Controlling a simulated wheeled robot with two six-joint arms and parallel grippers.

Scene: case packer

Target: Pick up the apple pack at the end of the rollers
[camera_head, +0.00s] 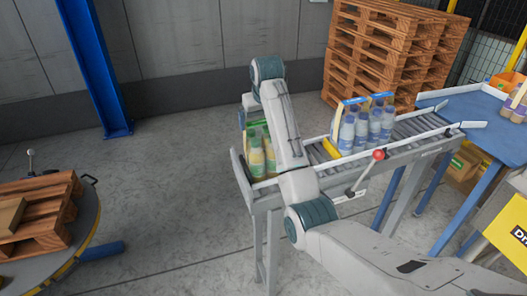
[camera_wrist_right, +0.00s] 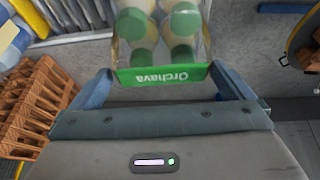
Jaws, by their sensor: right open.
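The apple pack (camera_head: 270,152), yellowish bottles with green caps, stands at the near left end of the rollers (camera_head: 317,153). My right arm partly hides it in the head view. In the right wrist view the pack (camera_wrist_right: 165,75) shows its green "Orchava" panel and green caps. My right gripper (camera_wrist_right: 166,82) is open, its two blue fingers apart on either side of the green panel's edge. I see no contact with the pack. In the head view the right wrist hangs above and beside the pack, and its fingertips are hidden. My left gripper is not in view.
Blue and white bottle packs (camera_head: 366,128) stand farther up the rollers. A red-knobbed lever (camera_head: 379,155) sticks up at the conveyor's near side. Stacked pallets (camera_head: 385,50) stand behind. A blue post (camera_head: 95,65) and a pallet (camera_head: 38,212) on a round table are left. Floor between is clear.

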